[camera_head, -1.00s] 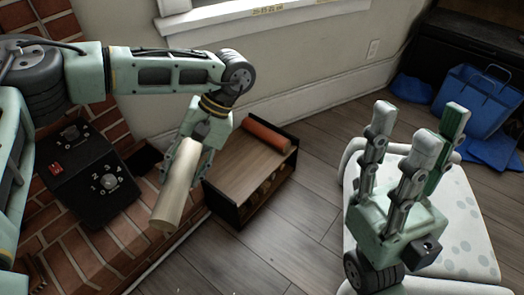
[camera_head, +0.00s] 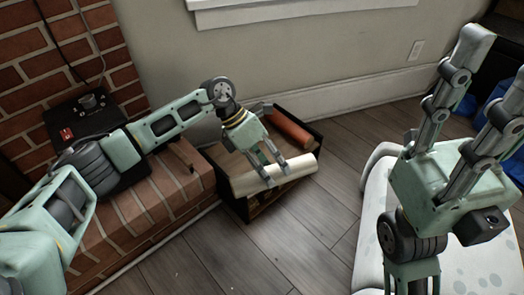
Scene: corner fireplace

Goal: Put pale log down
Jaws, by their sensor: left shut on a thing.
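The pale log (camera_head: 300,167) is held by my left gripper (camera_head: 271,171), whose fingers are shut around its middle. The log lies nearly level, its right end a little higher in the picture. It is over the front part of the low wooden rack (camera_head: 236,165) with dark sides. I cannot tell whether it touches the rack. A red-orange log (camera_head: 291,130) lies at the back right of the rack top. My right gripper (camera_head: 485,85) points up at the right with its fingers spread, empty.
A brick hearth (camera_head: 130,220) with a black control box (camera_head: 85,117) runs along the left. A white spotted cushion (camera_head: 375,235) is at the lower right, partly behind my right arm. The wooden floor (camera_head: 315,225) between is clear.

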